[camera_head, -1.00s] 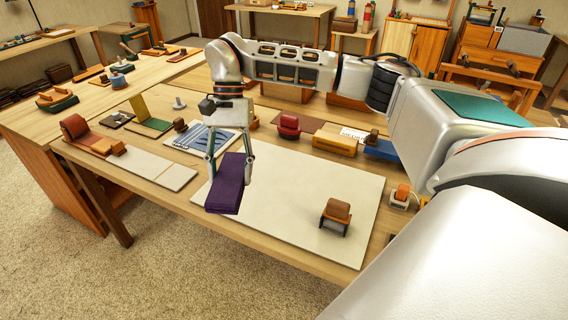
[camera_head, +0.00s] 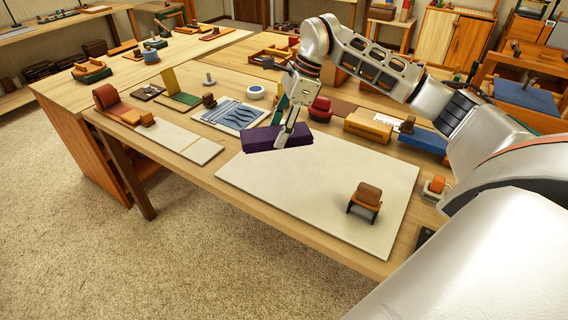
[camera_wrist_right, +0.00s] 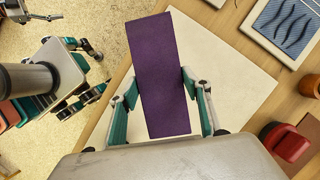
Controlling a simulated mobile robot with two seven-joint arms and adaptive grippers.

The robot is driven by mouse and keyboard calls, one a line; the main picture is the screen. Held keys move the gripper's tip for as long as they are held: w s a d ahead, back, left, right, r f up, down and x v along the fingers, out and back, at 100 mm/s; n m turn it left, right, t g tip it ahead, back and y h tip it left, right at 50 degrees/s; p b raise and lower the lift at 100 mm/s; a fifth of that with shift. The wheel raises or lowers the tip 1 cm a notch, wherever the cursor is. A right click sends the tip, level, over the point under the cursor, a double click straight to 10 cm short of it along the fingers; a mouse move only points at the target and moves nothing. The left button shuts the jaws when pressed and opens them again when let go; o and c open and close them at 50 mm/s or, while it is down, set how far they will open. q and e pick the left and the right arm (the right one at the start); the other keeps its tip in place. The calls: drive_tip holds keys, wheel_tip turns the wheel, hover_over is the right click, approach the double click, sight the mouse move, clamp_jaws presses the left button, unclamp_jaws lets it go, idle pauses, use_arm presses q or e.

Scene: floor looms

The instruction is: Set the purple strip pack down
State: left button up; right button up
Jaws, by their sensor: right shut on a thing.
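The purple strip pack (camera_head: 262,139) is a flat, dark purple bundle. In the head view it lies crosswise over the back edge of the large pale board (camera_head: 300,195); I cannot tell whether it touches. My right gripper (camera_head: 287,138) is shut on the pack from above. In the right wrist view the pack (camera_wrist_right: 158,75) sits between the right gripper's teal-backed fingers (camera_wrist_right: 160,92), its long side running away from the palm, with the pale board (camera_wrist_right: 235,95) behind it.
A small orange-brown roller block (camera_head: 367,197) stands on the board's right part. A blue-patterned tile (camera_head: 232,115) lies behind left, and a red rounded block (camera_head: 320,108) and a yellow-orange block (camera_head: 368,128) stand behind right. The board's middle and front are bare.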

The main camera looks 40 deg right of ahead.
sight(297, 129)
wheel_tip(297, 129, down, 13)
drive_tip(key=shift+r+b, duration=0.15)
drive_tip(key=shift+b, duration=0.25)
drive_tip(key=shift+r, duration=0.1)
drive_tip(key=o, duration=1.2)
drive_tip(key=v, duration=1.2)
drive_tip(key=shift+p, duration=0.3)
